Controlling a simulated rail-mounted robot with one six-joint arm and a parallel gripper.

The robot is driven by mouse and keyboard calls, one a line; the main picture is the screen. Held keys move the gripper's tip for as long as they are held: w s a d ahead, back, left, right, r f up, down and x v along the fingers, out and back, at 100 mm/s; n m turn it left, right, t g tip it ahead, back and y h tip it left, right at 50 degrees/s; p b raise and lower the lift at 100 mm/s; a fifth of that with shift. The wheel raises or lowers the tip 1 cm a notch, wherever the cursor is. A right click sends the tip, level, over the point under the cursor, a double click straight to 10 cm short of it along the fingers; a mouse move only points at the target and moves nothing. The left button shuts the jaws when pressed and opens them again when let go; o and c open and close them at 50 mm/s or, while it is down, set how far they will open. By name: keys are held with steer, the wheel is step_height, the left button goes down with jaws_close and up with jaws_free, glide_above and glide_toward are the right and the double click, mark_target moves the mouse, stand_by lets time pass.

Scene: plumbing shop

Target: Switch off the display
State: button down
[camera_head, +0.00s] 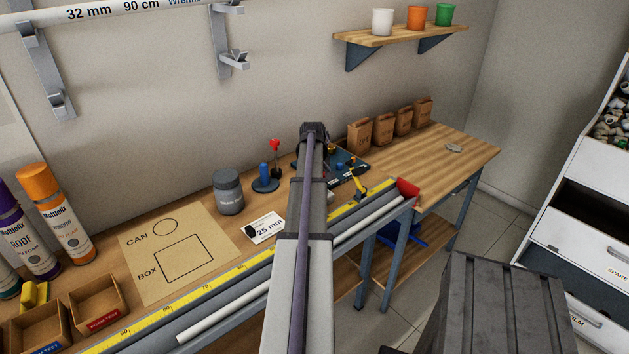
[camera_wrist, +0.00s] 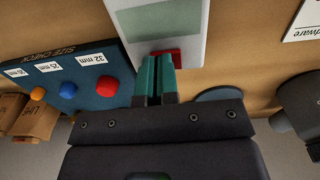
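The display (camera_wrist: 192,40) is a white unit with a pale grey-green screen (camera_wrist: 160,17) at the top of the wrist view. I cannot tell whether the screen is lit. A red switch (camera_wrist: 175,57) sits at the unit's near edge. My gripper (camera_wrist: 157,62) has green fingers held together with nothing visible between them. Its fingertips are right at the red switch and cover part of it; I cannot tell whether they touch it. In the head view my arm hides the display and the gripper.
A blue size-check board (camera_wrist: 85,78) with coloured knobs lies left of the fingers in the wrist view. A dark grey jar (camera_head: 228,192), a red-topped item (camera_head: 275,146) and a blue peg stand (camera_head: 264,180) are on the bench. Paper bags (camera_head: 383,130) stand along the wall.

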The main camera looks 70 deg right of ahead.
steer(key=shift+s+a+f, duration=0.3)
steer(key=shift+a, duration=0.55)
steer(key=shift+w+a, duration=0.1)
steer(key=shift+a, duration=0.05)
steer(key=shift+w+r+p, duration=0.15)
steer(key=shift+r+p, duration=0.25)
steer(key=shift+p, duration=0.2)
step_height(320, 180, up, 14)
steer(key=p, duration=1.4)
steer(key=shift+w+d, duration=0.2)
steer(key=shift+d, duration=0.2)
steer(key=shift+f, duration=0.1)
